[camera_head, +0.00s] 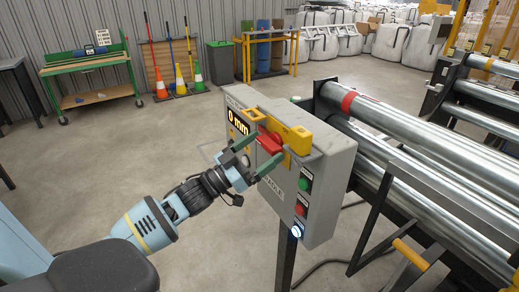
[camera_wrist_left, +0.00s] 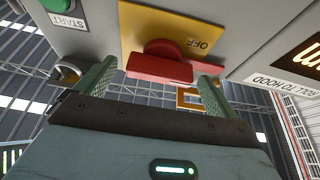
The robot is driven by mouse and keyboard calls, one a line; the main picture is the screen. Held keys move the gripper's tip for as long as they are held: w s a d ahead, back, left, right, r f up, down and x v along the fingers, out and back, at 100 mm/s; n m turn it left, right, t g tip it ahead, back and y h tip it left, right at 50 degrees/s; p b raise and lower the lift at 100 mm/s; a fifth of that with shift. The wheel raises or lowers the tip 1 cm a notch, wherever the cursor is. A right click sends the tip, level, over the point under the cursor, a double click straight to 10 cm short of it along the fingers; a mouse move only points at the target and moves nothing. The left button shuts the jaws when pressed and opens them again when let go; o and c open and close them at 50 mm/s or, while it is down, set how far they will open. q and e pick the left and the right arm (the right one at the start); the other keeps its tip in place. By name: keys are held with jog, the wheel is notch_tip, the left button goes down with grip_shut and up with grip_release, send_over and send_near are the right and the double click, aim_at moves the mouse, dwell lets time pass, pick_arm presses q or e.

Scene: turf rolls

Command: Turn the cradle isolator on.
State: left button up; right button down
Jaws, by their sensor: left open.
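The grey control box (camera_head: 318,190) stands on a post and carries a yellow plate (camera_head: 297,136) with a red isolator handle (camera_head: 269,139). In the left wrist view the picture is upside down; the red handle (camera_wrist_left: 160,68) lies crosswise on the yellow plate (camera_wrist_left: 150,27), beside the word OFF. My left gripper (camera_head: 256,153) is open in front of the box. Its two green fingers stand near the two ends of the handle, which it also shows in the left wrist view (camera_wrist_left: 158,75). I cannot tell whether they touch it. My right gripper is not in view.
A display (camera_head: 238,121) reads 0 mm. A green button (camera_head: 304,184) and a red button (camera_head: 300,209) sit on the box. Steel rollers (camera_head: 420,135) stand close on the right. A green bench (camera_head: 88,72) and cones are far back left, with clear floor between.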

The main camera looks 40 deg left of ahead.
pick_arm(q)
jog(key=shift+c, duration=0.2)
jog(key=c, duration=0.9)
jog(key=shift+c, duration=0.2)
